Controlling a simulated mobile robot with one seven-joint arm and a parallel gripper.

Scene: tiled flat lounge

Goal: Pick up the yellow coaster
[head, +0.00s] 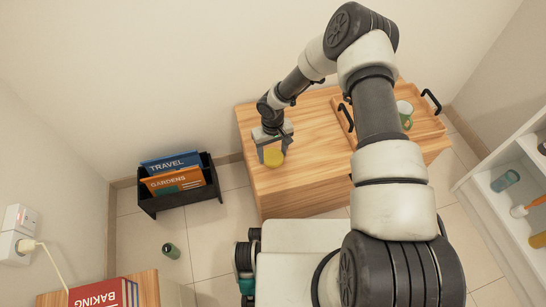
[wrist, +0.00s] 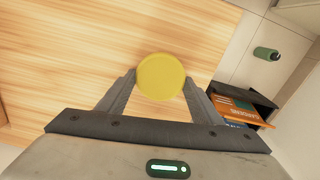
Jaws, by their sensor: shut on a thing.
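The yellow coaster (head: 273,157) is a small round disc at the left part of the wooden table (head: 300,190). It also shows in the wrist view (wrist: 161,76), between my two fingertips. My gripper (head: 274,151) is shut on the coaster, with one grey finger on each side of it. In the wrist view the fingers of my gripper (wrist: 160,84) meet the coaster's left and right edges. Whether the coaster touches the tabletop or is held just above it, I cannot tell.
A wooden tray (head: 425,124) with black handles holds a green and white mug (head: 404,112) on the table's right. White shelves (head: 500,205) stand at right.

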